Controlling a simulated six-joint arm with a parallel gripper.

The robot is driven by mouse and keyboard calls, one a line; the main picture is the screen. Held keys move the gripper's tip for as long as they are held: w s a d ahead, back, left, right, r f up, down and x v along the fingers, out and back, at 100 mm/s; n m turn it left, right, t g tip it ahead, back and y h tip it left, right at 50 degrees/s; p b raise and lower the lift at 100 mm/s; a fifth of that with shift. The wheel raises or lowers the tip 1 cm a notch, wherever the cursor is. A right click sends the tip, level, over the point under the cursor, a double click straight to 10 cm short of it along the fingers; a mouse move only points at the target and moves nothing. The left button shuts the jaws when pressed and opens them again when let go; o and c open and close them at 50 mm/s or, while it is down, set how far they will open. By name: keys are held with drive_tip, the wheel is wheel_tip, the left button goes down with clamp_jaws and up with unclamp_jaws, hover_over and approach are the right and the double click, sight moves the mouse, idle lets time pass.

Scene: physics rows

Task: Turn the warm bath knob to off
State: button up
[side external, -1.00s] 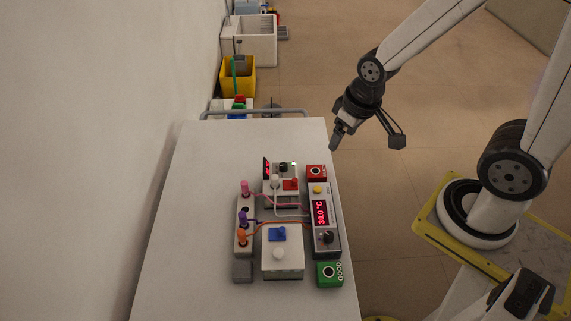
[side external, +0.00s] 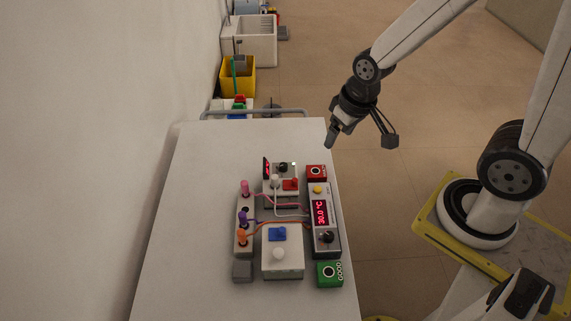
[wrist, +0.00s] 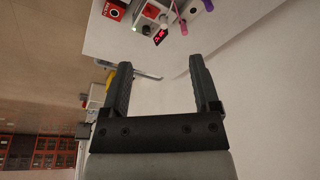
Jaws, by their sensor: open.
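In the side view a grey controller box (side external: 333,247) with a red 30.0 °C display (side external: 321,213) stands at the table's right edge. It has a black knob (side external: 326,237) below the display and a yellow button (side external: 318,189) above. A second black knob (side external: 283,168) is on a smaller device with a red display at the back. No label shows which is the warm bath. My gripper (side external: 331,140) is in the air near the far right table corner, apart from both devices. In the wrist view my gripper (wrist: 160,62) is open, with nothing between its fingers.
A red box (side external: 316,173) and a green box (side external: 330,274) flank the controller. A white box with a blue part (side external: 283,262) and a rack of coloured plugs (side external: 244,222) stand left, with cables between. The table (side external: 190,190) is clear at left and far end.

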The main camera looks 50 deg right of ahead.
drive_tip(key=w+d+f+m+y, duration=0.1)
drive_tip(key=w+f+m, duration=0.4)
drive_tip(key=w+m, duration=0.35)
drive_tip(key=m+t+y, duration=0.1)
drive_tip(key=m, duration=2)
approach(284, 165)
drive_tip(key=shift+x, duration=0.75)
drive_tip(key=shift+s+f, duration=0.1)
drive_tip(key=shift+f, duration=0.05)
drive_tip(key=shift+x, duration=3.75)
clamp_jaws()
